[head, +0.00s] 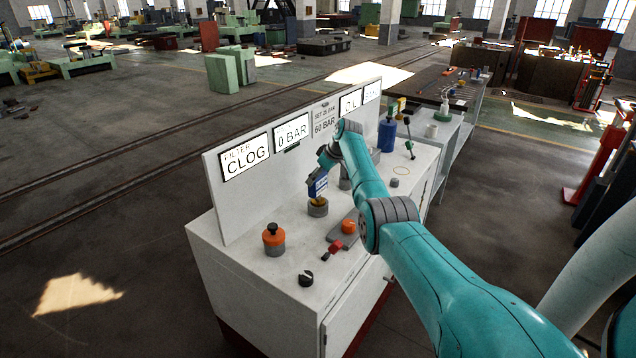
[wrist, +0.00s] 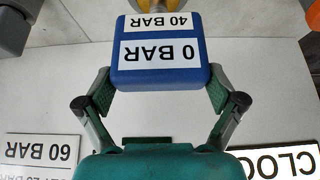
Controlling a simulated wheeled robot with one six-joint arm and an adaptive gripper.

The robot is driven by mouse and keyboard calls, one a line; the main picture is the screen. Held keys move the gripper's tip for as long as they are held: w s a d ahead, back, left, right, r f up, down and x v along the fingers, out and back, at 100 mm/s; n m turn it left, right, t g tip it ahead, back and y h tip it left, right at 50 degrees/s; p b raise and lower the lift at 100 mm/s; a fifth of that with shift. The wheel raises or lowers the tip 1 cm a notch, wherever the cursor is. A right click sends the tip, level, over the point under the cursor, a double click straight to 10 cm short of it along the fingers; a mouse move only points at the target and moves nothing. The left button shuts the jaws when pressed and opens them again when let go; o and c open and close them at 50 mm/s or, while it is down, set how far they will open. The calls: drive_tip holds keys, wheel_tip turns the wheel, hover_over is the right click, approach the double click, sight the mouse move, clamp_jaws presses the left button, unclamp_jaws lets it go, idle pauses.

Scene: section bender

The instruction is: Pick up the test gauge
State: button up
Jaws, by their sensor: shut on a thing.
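The test gauge, a blue block with white labels reading "0 BAR" and "40 BAR" (wrist: 160,75), sits between my gripper's two fingers (wrist: 160,92) in the wrist view. Both finger pads press against its sides. In the head view the blue gauge (head: 318,187) is upright, with a brass-coloured lower part just over a grey round fitting (head: 318,208) on the white bench. I cannot tell whether the gauge touches the fitting or is apart from it.
The white bench (head: 225,228) carries an orange-and-black knob unit (head: 274,240), a black knob (head: 306,279), a red-handled lever (head: 332,250) and an orange button (head: 348,227). A label panel (head: 245,163) stands upright behind. A blue bottle (head: 387,135) stands farther right.

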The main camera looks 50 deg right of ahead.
wheel_tip(320, 180, up, 18)
drive_tip(key=shift+f, duration=0.2)
idle(0.6)
